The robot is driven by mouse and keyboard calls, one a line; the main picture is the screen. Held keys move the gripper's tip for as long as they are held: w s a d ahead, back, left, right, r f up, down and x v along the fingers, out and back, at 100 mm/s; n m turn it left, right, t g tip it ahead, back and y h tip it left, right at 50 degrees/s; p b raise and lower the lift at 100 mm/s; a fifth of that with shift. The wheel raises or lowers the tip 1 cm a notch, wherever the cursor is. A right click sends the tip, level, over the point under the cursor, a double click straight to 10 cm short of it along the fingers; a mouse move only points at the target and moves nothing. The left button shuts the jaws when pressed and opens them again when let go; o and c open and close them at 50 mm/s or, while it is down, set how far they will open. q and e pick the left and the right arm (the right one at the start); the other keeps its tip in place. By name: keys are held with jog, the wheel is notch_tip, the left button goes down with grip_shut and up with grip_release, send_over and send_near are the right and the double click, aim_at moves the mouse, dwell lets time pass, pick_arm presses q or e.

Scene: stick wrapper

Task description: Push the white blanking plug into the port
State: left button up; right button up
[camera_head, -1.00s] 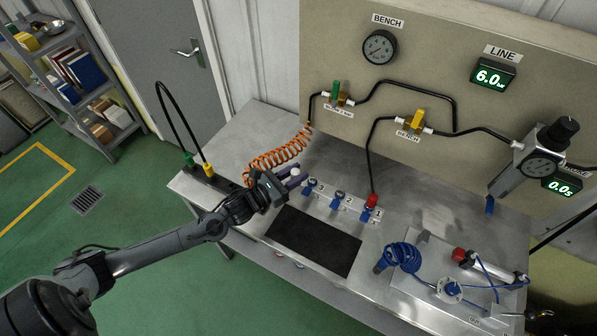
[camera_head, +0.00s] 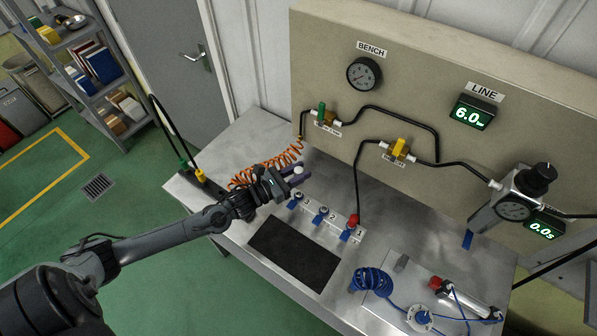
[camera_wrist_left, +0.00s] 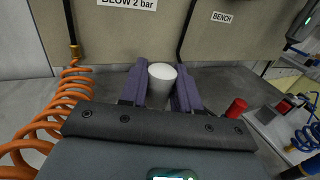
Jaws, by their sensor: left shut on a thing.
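My left gripper (camera_head: 297,176) is shut on the white blanking plug (camera_head: 298,170), held up over the bench near the manifold's left end. In the left wrist view the plug (camera_wrist_left: 162,78) is a short white cylinder between two purple fingers (camera_wrist_left: 160,98). The manifold (camera_head: 330,216) is a pale bar with several blue valves and number labels. A red fitting (camera_head: 352,221) with a black hose stands at its right end. It shows at right in the left wrist view (camera_wrist_left: 236,108). The port openings are too small to tell apart. My right gripper is not in view.
A black mat (camera_head: 294,254) lies in front of the manifold. An orange coiled hose (camera_head: 262,172) runs behind my left gripper. A blue coiled hose (camera_head: 372,283) and a cylinder (camera_head: 460,298) are at right. The panel (camera_head: 420,70) rises behind the bench.

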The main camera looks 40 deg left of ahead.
pick_arm(q)
jog(key=shift+f+b, duration=2.15)
jog(key=shift+f, duration=0.75)
jog(key=shift+f+b, duration=0.75)
jog(key=shift+f, duration=0.1)
